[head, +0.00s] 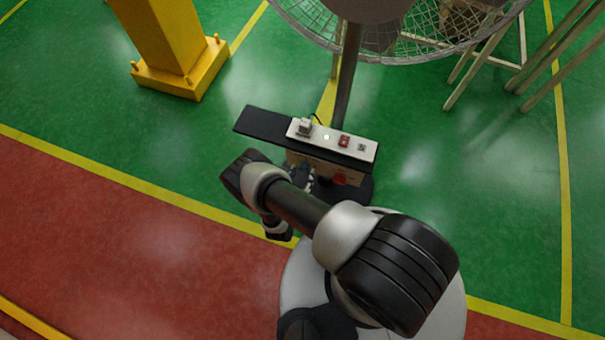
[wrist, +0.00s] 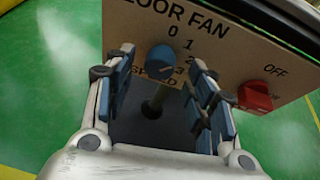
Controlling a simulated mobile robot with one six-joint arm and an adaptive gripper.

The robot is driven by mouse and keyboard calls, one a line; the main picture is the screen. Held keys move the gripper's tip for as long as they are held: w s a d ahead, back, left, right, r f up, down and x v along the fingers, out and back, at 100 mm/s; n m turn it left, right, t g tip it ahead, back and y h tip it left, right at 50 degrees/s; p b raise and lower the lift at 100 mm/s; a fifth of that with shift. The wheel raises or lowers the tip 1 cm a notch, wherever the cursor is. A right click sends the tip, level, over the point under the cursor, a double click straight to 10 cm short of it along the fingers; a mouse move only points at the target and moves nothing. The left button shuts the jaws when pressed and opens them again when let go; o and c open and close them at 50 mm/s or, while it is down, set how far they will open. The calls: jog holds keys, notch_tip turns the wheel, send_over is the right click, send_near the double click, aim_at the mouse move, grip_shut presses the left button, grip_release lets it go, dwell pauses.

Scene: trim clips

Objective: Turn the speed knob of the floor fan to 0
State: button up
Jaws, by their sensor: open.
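The floor fan's control box has a tan front panel (wrist: 222,65) lettered "FLOOR FAN" and "SPEED", with a dial marked 0, 1, 2 and at least partly 3. The round blue speed knob (wrist: 162,58) is on this panel; I cannot tell which number it points to. My gripper (wrist: 163,64) is open in the wrist view, its blue-padded fingers on either side of the knob. I cannot tell whether they touch it. In the head view my gripper (head: 306,174) is at the box front, partly behind my arm, and the speed knob is hidden.
A red knob (wrist: 258,97) by "OFF" is right of my right finger. The box top holds a plug, a green light and a red switch (head: 344,141). The fan pole (head: 347,80) rises behind. A yellow post (head: 170,45) stands left; green floor is open right.

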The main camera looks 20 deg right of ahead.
jog(key=shift+x, duration=0.9)
jog(key=c, duration=1)
jog(key=shift+c, duration=0.2)
jog(key=n+h, duration=0.1)
jog(key=n+g, duration=0.1)
jog(key=shift+w+a+n+h, duration=0.1)
jog(key=shift+a+n+h, duration=0.1)
jog(key=shift+n+h, duration=0.2)
jog(key=shift+n+g+h, duration=0.5)
jog(key=shift+n+h, duration=0.3)
jog(key=shift+n, duration=0.5)
